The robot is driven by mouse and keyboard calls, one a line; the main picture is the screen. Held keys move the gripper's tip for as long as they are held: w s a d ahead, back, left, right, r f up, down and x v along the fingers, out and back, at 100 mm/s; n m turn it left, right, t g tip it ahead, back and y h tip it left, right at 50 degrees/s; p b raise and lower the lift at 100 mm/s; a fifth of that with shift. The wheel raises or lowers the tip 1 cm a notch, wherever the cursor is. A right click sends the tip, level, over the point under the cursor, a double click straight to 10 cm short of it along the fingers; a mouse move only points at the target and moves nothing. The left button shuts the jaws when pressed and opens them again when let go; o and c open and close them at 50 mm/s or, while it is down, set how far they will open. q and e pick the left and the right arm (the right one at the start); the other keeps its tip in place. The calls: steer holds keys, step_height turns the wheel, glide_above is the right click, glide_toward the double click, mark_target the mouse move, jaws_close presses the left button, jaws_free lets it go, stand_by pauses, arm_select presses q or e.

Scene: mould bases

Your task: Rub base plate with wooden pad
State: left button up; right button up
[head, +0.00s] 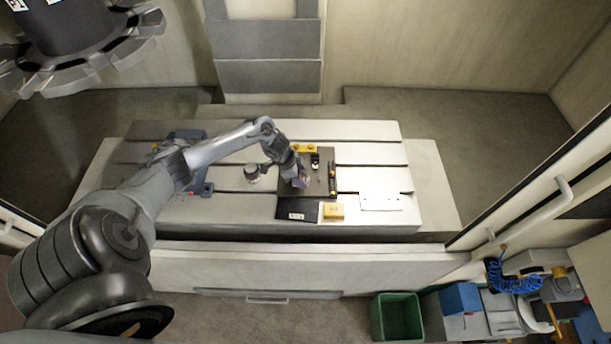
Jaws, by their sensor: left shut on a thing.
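The dark base plate (318,186) lies flat on the grey slotted machine table (382,151), right of the picture's middle. My left arm reaches in from the left, and my left gripper (298,176) is over the plate's left half, pointing down. It is shut on a small brownish-purple pad (301,182), which I take for the wooden pad. The gripper hides part of it. The pad is at or very close to the plate's top; I cannot tell whether they touch. My right gripper is not in view.
Yellow blocks lie behind the plate (305,149) and in front of it (333,211). A dark bar stands along its right side. A round grey piece (252,173) is to its left, a white sheet (381,201) to its right. A dark toothed spindle (80,50) hangs top left.

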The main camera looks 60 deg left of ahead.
mark_target(318, 181)
arm_select(q)
steer(key=shift+s+a, duration=0.5)
steer(key=shift+s, duration=0.25)
steer(key=shift+w+a+f, duration=0.1)
steer(key=shift+w+a, duration=0.2)
steer(key=shift+a, duration=0.05)
steer(key=shift+w, duration=0.2)
steer(key=shift+w+d+b, duration=0.35)
steer(key=shift+w+d, duration=0.15)
steer(key=shift+w, duration=0.05)
steer(key=shift+w+d+b, duration=0.35)
steer(key=shift+w+d, duration=0.3)
steer(key=shift+w, duration=0.35)
steer(key=shift+w+d+b, duration=0.35)
steer(key=shift+w+d, duration=0.3)
steer(key=shift+w, duration=0.35)
steer(key=shift+d+p, duration=0.1)
steer(key=shift+p, duration=0.25)
steer(key=shift+s+a+r+p, duration=0.2)
steer(key=shift+s+a+p, duration=0.3)
steer(key=shift+s+p, duration=0.2)
steer(key=shift+s+a+p, duration=0.4)
steer(key=shift+s+a, duration=0.05)
steer(key=shift+s, duration=0.2)
steer(key=shift+s+a+p, duration=0.4)
steer(key=shift+s+a, duration=0.05)
steer(key=shift+s, duration=0.2)
steer(key=shift+s+a+f+p, duration=0.2)
steer(key=shift+s+a+p, duration=0.1)
steer(key=shift+s+a, duration=0.35)
